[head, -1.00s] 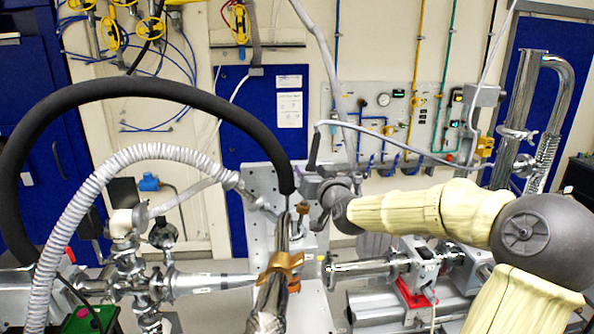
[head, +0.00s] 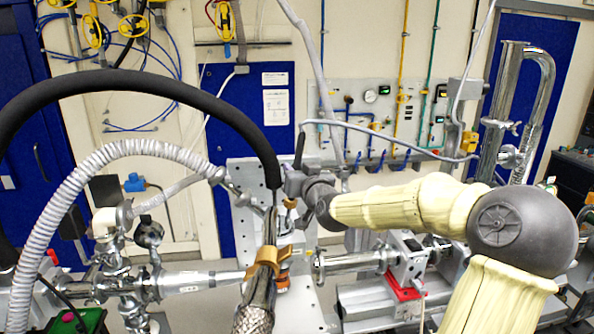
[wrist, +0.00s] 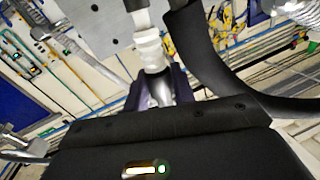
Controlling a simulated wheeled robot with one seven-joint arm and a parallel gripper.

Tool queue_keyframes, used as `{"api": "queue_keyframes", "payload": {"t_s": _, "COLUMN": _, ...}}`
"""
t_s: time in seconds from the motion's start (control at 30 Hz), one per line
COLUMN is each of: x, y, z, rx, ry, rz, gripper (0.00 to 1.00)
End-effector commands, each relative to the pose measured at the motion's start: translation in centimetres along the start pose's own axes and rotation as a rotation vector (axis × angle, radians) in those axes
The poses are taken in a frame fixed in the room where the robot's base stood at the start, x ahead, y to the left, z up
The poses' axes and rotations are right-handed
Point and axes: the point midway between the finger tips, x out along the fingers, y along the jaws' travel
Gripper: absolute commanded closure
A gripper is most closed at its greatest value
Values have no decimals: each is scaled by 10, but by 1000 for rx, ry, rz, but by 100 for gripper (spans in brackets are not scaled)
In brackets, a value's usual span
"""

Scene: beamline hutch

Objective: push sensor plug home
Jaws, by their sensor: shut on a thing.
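My gripper (head: 290,193) is at the far end of my arm, in the middle of the head view, beside the end of a thick black hose. In the wrist view its dark fingers (wrist: 158,92) close around the end of a pale, ribbed cylindrical piece (wrist: 151,50), which I take to be the sensor plug. The piece extends up and out of the top of that view. My gripper's dark body hides its lower end. The head view does not show the plug clearly, and I cannot tell how deep it sits in any socket.
The black hose (head: 130,80) arches over the left side and ends by my gripper. A braided metal pipe with a brass-coloured clamp (head: 264,258) rises just in front. Chrome vacuum fittings (head: 133,265) stand at left; a beam pipe (head: 350,262) lies at right. A perforated metal plate (head: 243,172) stands behind.

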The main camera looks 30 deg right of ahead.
Motion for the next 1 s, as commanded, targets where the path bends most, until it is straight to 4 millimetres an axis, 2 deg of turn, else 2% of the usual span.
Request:
{"api": "queue_keyframes", "payload": {"t_s": 0.03, "x": 0, "y": -1, "z": 10, "rx": -3, "ry": -3, "rz": -3, "gripper": 91}}
{"api": "queue_keyframes", "payload": {"t_s": 0.1, "x": 0, "y": -1, "z": 14, "rx": -3, "ry": -3, "rz": -3, "gripper": 91}}
{"api": "queue_keyframes", "payload": {"t_s": 0.47, "x": 0, "y": -1, "z": 13, "rx": -1, "ry": -2, "rz": -2, "gripper": 91}}
{"api": "queue_keyframes", "payload": {"t_s": 0.5, "x": 0, "y": -1, "z": 13, "rx": -1, "ry": -1, "rz": -2, "gripper": 67}}
{"api": "queue_keyframes", "payload": {"t_s": 0.57, "x": 0, "y": -1, "z": 13, "rx": -1, "ry": -1, "rz": -2, "gripper": 55}}
{"api": "queue_keyframes", "payload": {"t_s": 1.0, "x": -3, "y": -3, "z": 13, "rx": -1, "ry": -2, "rz": -5, "gripper": 55}}
